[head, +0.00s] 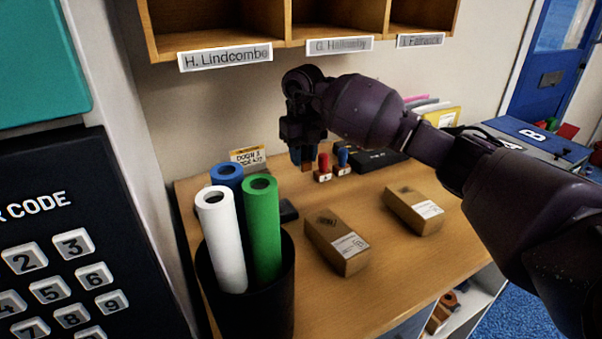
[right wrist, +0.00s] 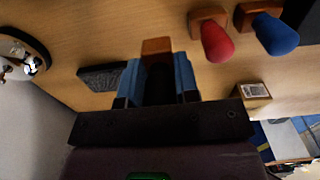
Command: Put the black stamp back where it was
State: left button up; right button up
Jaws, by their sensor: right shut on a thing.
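My right gripper (head: 303,152) is over the back of the wooden desk. In the right wrist view its blue fingers (right wrist: 159,82) are shut on the black stamp (right wrist: 160,76) by its black handle. The stamp's wooden block (right wrist: 157,46) points away from the palm; it also shows below the fingers in the head view (head: 307,167). I cannot tell whether it touches the desk. A red stamp (head: 323,166) and a blue stamp (head: 342,161) stand upright just to the right. A dark flat pad (right wrist: 103,77) lies left of the held stamp. My left gripper is not in view.
A black bin (head: 270,295) with white, green and blue rolls stands at the front left. Two brown cartons (head: 337,242) (head: 413,209) lie on the desk (head: 385,258). Labelled cubbyholes (head: 288,35) hang above. A dark tray (head: 378,159) is behind the stamps.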

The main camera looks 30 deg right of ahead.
aim_at(302, 185)
notch_tip(302, 185, down, 5)
jog(key=shift+w+f+b, duration=0.15)
jog(key=shift+f+b, duration=0.05)
jog(key=shift+b, duration=0.35)
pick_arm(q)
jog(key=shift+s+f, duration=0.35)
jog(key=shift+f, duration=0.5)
pick_arm(e)
jog(key=shift+r, duration=0.2)
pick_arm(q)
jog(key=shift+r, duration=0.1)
pick_arm(e)
jog(key=shift+f, duration=0.15)
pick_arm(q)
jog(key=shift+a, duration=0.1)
pick_arm(e)
jog(key=o, duration=0.5)
notch_tip(302, 185, up, 7)
jog(key=shift+r+p, duration=0.2)
jog(key=shift+p, duration=0.45)
jog(key=shift+r, duration=0.25)
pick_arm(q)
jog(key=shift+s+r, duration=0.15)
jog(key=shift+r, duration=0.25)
